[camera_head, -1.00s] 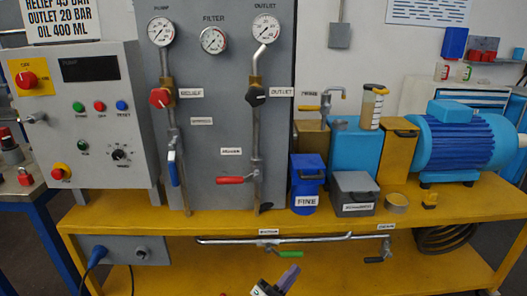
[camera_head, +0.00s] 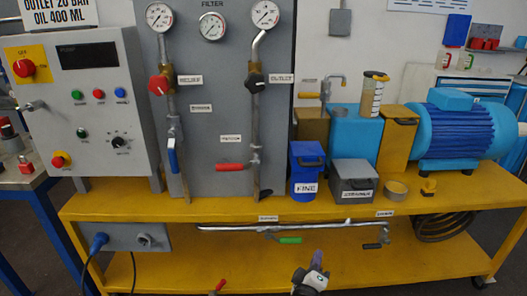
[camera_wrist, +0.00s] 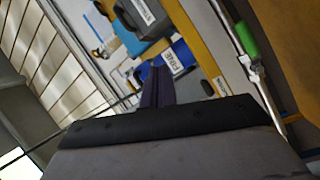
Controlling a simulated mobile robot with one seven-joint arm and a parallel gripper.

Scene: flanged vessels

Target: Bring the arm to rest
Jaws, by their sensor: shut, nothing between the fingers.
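My gripper (camera_head: 317,257) shows at the bottom of the head view, in front of the yellow bench's lower shelf. Its purple-grey fingers are together with nothing between them. In the wrist view the shut fingers (camera_wrist: 156,88) point up the picture toward the blue FINE bin (camera_wrist: 172,64). They look apart from it. Most of my arm is out of the head view.
The yellow bench (camera_head: 420,207) carries the blue FINE bin (camera_head: 304,170), a grey lidded box (camera_head: 355,186) and a blue motor (camera_head: 455,135). A pipe with a green-handled valve (camera_head: 289,240) runs below the bench top. A gauge panel (camera_head: 220,110) stands behind.

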